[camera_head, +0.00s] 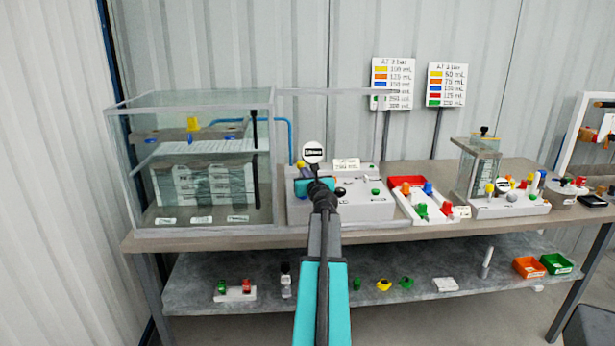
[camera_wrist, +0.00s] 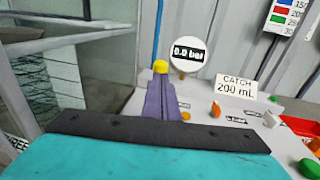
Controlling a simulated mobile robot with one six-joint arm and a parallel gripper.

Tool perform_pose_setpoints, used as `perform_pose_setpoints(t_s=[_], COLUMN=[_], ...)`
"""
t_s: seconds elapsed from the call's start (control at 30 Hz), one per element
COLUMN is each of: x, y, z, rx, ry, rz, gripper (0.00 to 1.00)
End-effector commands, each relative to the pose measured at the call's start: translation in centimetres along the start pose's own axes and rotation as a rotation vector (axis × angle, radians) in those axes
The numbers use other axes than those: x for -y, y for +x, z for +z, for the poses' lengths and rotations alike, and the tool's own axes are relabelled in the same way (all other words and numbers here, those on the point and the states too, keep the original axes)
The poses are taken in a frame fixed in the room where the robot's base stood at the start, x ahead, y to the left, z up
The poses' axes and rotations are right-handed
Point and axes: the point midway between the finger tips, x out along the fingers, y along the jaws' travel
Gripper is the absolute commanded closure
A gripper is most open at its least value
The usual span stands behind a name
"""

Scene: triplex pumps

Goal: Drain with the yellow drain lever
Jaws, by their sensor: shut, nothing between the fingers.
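A yellow knob (camera_wrist: 160,66), likely the yellow drain lever's, shows just beyond my fingertips in the wrist view. In the head view a small yellow spot (camera_head: 300,164) shows at the left end of the pump panel, just above my gripper. My gripper (camera_wrist: 160,82) is shut and empty, its fingers pointing at the knob. I cannot tell whether they touch it. The lever's lower part is hidden behind the fingers. A round gauge (camera_wrist: 190,55) right of the knob reads about 0.0 bar.
A glass tank (camera_head: 190,210) stands left of the panel. The panel (camera_head: 365,208) carries a "CATCH 200 mL" sign (camera_wrist: 236,86), an orange knob (camera_wrist: 215,110) and a green knob (camera_head: 375,191). A red tray (camera_head: 404,181) and a second pump unit (camera_head: 510,208) stand to the right.

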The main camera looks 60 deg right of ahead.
Motion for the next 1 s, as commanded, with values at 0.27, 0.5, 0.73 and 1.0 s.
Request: perform_pose_setpoints(t_s=[0.27,0.5,0.73,1.0], x=[0.1,0.0,0.0,0.1], y=[2.5,3.6,3.8,3.8], z=[0.0,0.0,0.0,0.1], rx=[0.000,0.000,0.000,-0.001], ry=[0.000,0.000,0.000,0.000], rz=[0.000,0.000,0.000,0.000], gripper=[1.00,1.00,1.00,1.00])
